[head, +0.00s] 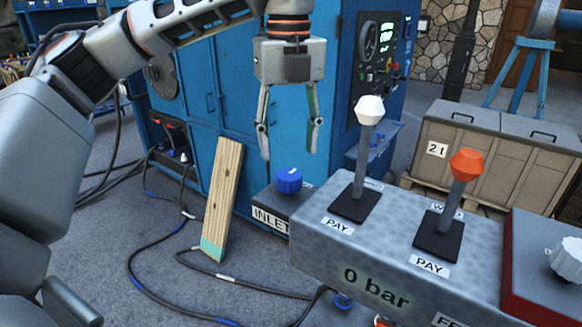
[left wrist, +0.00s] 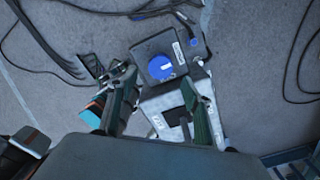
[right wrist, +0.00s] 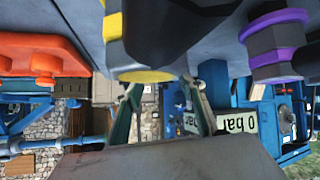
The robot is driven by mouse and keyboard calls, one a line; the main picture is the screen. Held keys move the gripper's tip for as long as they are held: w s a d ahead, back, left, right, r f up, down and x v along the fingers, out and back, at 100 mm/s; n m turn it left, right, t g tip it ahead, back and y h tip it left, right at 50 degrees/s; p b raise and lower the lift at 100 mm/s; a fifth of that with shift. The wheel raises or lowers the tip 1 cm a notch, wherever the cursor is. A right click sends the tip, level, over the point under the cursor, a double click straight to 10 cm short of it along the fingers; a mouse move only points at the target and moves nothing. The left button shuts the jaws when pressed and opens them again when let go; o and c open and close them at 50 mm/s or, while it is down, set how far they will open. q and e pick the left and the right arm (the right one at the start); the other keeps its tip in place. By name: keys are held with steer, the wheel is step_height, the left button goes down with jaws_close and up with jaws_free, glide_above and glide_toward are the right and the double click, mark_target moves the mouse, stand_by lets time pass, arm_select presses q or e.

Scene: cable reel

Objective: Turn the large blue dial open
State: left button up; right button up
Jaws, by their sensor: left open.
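The large blue dial (head: 289,180) is a ribbed round knob on top of the dark box labelled INLET (head: 262,205). It also shows in the left wrist view (left wrist: 160,68). My left gripper (head: 289,145) points down above the dial, its fingers apart and empty. In the left wrist view the fingers (left wrist: 163,80) lie either side of the dial's near edge, and the dial appears beyond their tips. My right gripper (right wrist: 163,90) shows only in its own wrist view, fingers apart with nothing between them.
Right of the dial is a grey panel (head: 385,255) with a white-knobbed lever (head: 367,125) and an orange-knobbed lever (head: 463,175). A wooden plank (head: 222,200) leans on the blue cabinet (head: 215,110). Yellow (right wrist: 145,75) and purple (right wrist: 275,45) fittings are close to my right gripper.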

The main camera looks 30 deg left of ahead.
mark_target(289, 174)
arm_select(q)
step_height(289, 174, down, 6)
steer(key=shift+f, duration=0.25)
steer(key=c, duration=1.1)
